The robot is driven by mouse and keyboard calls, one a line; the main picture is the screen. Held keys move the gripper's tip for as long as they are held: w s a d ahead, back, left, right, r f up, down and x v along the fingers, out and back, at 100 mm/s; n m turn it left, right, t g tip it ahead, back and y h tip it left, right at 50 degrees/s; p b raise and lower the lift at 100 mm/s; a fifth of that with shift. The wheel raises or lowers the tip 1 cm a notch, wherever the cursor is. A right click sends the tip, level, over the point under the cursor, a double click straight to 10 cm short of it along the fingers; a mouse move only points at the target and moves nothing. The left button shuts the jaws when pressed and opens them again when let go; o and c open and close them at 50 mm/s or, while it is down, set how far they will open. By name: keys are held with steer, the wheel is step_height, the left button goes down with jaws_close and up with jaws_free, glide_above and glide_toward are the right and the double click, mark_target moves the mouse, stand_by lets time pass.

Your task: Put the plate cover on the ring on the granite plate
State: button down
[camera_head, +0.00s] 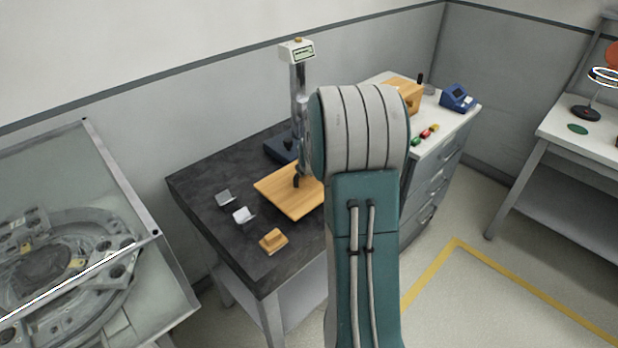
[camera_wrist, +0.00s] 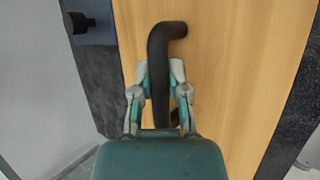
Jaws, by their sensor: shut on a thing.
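The plate cover (camera_head: 280,195) is a flat wooden board with a black bar handle (camera_head: 297,181). In the head view it is over the dark granite plate (camera_head: 215,175), its right part hidden behind my arm. I cannot tell whether it touches the granite. In the wrist view the cover (camera_wrist: 225,60) fills the middle, and my gripper (camera_wrist: 161,70) is shut on its black handle (camera_wrist: 161,45), one finger on each side. The gripper is hidden behind my arm in the head view. I do not see a ring on the granite plate.
A height gauge (camera_head: 299,85) with a blue base stands close behind the cover. Two small metal blocks (camera_head: 243,214) and a wooden block (camera_head: 273,241) lie on the granite at the front left. A white bench (camera_head: 455,118) with small items stands behind, to the right.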

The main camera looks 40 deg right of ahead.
mark_target(308, 178)
steer(key=shift+w+a+f, duration=0.1)
steer(key=shift+w+f, duration=0.2)
step_height(308, 178, down, 2)
steer(key=shift+f, duration=0.55)
steer(key=shift+d, duration=0.35)
steer(key=c, duration=0.6)
jaws_free()
steer(key=shift+c, duration=0.2)
steer(key=shift+a, duration=0.25)
